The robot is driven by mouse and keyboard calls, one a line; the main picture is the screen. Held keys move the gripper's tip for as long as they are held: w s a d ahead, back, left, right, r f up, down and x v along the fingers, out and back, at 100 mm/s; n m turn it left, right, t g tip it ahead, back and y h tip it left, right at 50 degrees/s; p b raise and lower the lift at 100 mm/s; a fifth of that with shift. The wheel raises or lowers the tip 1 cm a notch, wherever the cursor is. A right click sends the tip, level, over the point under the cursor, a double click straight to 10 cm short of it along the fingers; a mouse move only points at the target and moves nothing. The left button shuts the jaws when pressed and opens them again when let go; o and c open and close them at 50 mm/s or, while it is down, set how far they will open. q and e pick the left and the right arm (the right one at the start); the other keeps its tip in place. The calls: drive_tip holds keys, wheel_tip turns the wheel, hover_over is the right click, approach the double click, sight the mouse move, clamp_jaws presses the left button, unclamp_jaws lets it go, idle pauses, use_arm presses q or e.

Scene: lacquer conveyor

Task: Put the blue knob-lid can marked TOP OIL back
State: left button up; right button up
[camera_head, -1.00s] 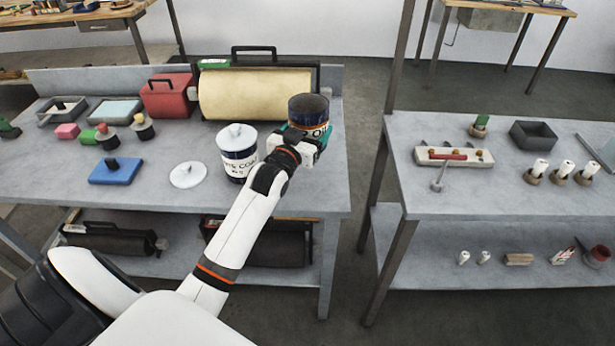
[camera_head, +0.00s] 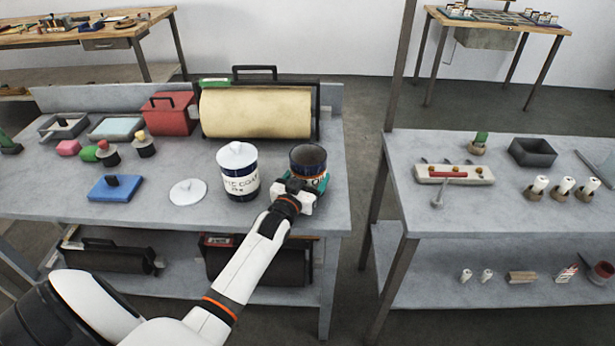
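A dark blue can (camera_head: 308,160) with an open, dark top stands upright near the right end of the left bench. My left gripper (camera_head: 303,186) is around its lower part and closed on it. The gripper hides most of its label and its base, so I cannot tell whether it touches the bench. Left of it stands a second blue-and-white can (camera_head: 240,180), with a white knob lid on and lettering ending in "COAT". A loose white knob lid (camera_head: 188,192) lies flat on the bench. My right gripper is not in view.
The grey left bench (camera_head: 150,218) also holds a large cream roller (camera_head: 255,110) behind the cans, a red box (camera_head: 170,115), a blue block (camera_head: 115,188) and small bottles.

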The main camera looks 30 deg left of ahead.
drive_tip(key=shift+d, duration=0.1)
use_arm(q)
drive_tip(key=o, duration=1.3)
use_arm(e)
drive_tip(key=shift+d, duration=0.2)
use_arm(q)
drive_tip(key=s, duration=0.3)
drive_tip(key=s+d, duration=0.1)
drive_tip(key=s, duration=0.7)
drive_tip(key=shift+d, duration=0.4)
drive_tip(key=shift+s+d+r, duration=0.1)
drive_tip(key=shift+s, duration=0.4)
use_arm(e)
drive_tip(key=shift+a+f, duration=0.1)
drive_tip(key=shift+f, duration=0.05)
